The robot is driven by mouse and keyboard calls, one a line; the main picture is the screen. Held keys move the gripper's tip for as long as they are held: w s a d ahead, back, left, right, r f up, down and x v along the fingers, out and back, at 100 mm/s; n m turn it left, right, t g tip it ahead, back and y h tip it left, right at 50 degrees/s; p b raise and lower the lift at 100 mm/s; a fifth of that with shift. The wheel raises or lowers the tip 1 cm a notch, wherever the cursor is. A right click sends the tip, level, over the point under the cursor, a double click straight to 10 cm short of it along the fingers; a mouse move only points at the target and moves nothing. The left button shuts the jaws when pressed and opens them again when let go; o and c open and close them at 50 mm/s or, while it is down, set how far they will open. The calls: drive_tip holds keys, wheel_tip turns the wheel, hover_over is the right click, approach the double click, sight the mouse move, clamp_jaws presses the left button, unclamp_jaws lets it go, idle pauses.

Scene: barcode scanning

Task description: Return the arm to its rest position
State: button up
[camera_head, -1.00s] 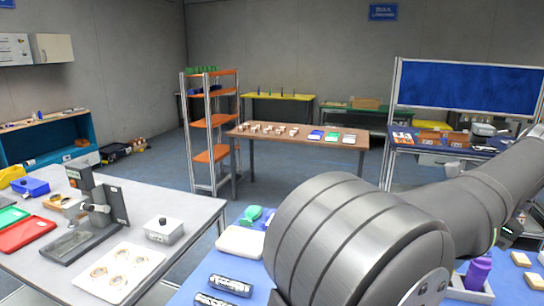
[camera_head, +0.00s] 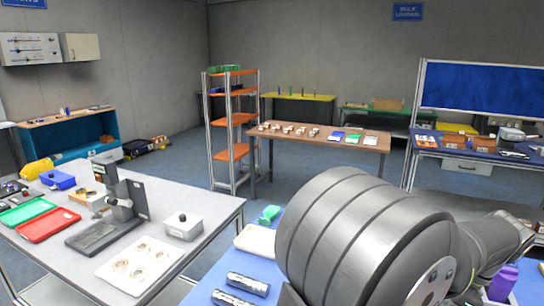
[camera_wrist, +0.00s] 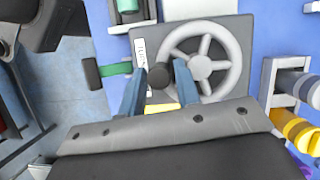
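My arm fills the lower right of the head view, and its end is hidden there. My gripper (camera_wrist: 158,85) shows in the wrist view with its two blue-grey fingers apart. A dark round knob shows between the fingers, and I cannot tell whether it touches them. Beyond the fingers, a grey spoked wheel on a dark square plate (camera_wrist: 240,40) lies on the blue surface. No held object is clear to see.
In the head view, a white tray (camera_head: 255,243), a green item (camera_head: 269,214) and black-and-silver pieces (camera_head: 247,284) are left of my arm. A purple bottle (camera_head: 503,283) is at the right. A grey bench (camera_head: 190,262) stands at left. Open floor lies behind.

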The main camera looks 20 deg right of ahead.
drive_tip(key=n, duration=0.2)
drive_tip(key=d+n+g, duration=0.1)
drive_tip(key=shift+s+d+n+y, duration=0.15)
drive_tip(key=shift+s+n+y, duration=0.2)
drive_tip(key=shift+n+y, duration=0.05)
drive_tip(key=n, duration=0.1)
drive_tip(key=d+n+g, duration=0.1)
drive_tip(key=n, duration=0.1)
drive_tip(key=n+g, duration=0.1)
drive_tip(key=shift+s+d+n, duration=0.1)
drive_tip(key=shift+d+n, duration=0.2)
drive_tip(key=shift+d, duration=0.1)
drive_tip(key=n, duration=0.1)
drive_tip(key=d+n+g, duration=0.1)
drive_tip(key=n, duration=0.1)
drive_tip(key=shift+d+n+g, duration=0.2)
drive_tip(key=shift+n+g, duration=0.1)
drive_tip(key=shift+w+d+n+g+h, duration=0.2)
drive_tip(key=shift+w+d+n+g, duration=0.1)
drive_tip(key=shift+n, duration=0.6)
drive_tip(key=shift+w+d+n+g+h, duration=0.2)
drive_tip(key=shift+d+n, duration=0.05)
drive_tip(key=shift+n, duration=0.65)
